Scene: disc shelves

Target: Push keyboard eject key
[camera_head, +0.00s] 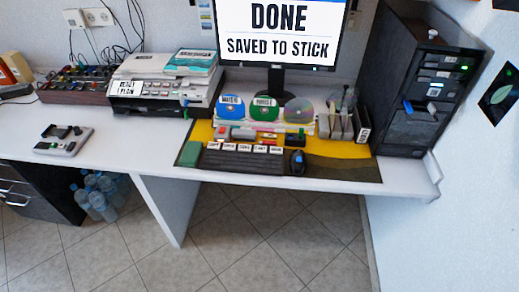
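The dark keyboard (245,163) lies on the yellow and dark desk mat, in front of the monitor. A row of several white labelled keys runs along its back edge. The fourth from the left (260,149) may read "EJECT", but the print is too small to be sure. The monitor (277,28) reads "DONE" and "SAVED TO STICK". A black computer tower (419,80) stands at the desk's right end. It has a green light, and a small blue piece (407,106) sticks out of its front. Neither of my grippers is in view.
A printer (166,86) and a grey device (63,140) are further left. The desk between them is clear.

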